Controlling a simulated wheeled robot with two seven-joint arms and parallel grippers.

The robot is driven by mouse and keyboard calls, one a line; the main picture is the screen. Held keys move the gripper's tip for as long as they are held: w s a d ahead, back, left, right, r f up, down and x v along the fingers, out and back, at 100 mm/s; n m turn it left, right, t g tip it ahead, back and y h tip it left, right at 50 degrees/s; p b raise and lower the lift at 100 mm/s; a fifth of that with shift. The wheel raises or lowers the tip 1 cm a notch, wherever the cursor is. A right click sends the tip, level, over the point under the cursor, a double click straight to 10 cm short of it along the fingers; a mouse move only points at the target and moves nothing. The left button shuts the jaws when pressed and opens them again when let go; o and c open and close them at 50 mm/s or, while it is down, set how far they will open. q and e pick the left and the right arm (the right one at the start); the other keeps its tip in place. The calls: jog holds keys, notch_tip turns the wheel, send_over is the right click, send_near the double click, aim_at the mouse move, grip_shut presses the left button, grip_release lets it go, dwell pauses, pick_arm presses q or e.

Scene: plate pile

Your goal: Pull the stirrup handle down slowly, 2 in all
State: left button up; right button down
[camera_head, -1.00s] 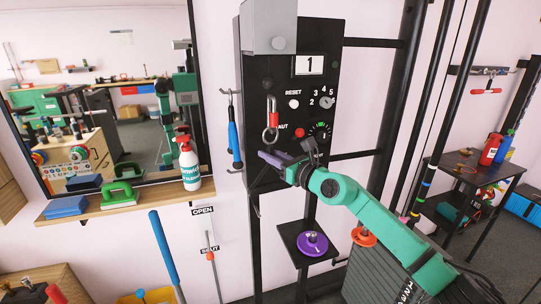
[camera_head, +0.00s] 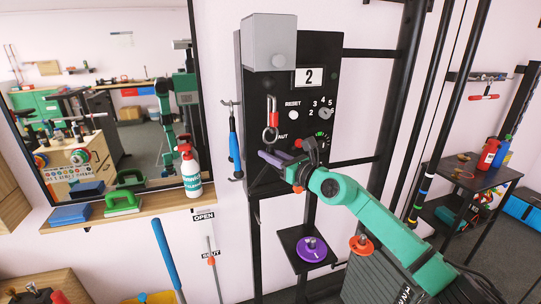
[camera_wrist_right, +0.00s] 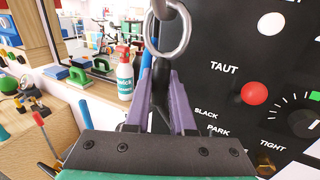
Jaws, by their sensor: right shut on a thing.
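The panel (camera_head: 325,75) has a counter window (camera_head: 309,76) that reads 2. A metal ring (camera_head: 270,134) hangs below a red and grey link on its front; the ring also shows at the top of the right wrist view (camera_wrist_right: 168,35). My right gripper (camera_head: 272,158), with purple fingers, is just below the ring. It is shut on the dark stirrup handle (camera_wrist_right: 160,92), which hangs under the ring and is mostly hidden by the fingers. My left gripper is not in view.
A shelf (camera_head: 160,203) with a spray bottle (camera_head: 190,170) and a green block is at left. A blue-handled tool (camera_head: 234,142) hangs beside the panel. A small stand (camera_head: 290,237) with a purple disc is below. Black posts and a weight stack stand at right.

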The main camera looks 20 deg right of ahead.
jog(key=shift+f, duration=0.4)
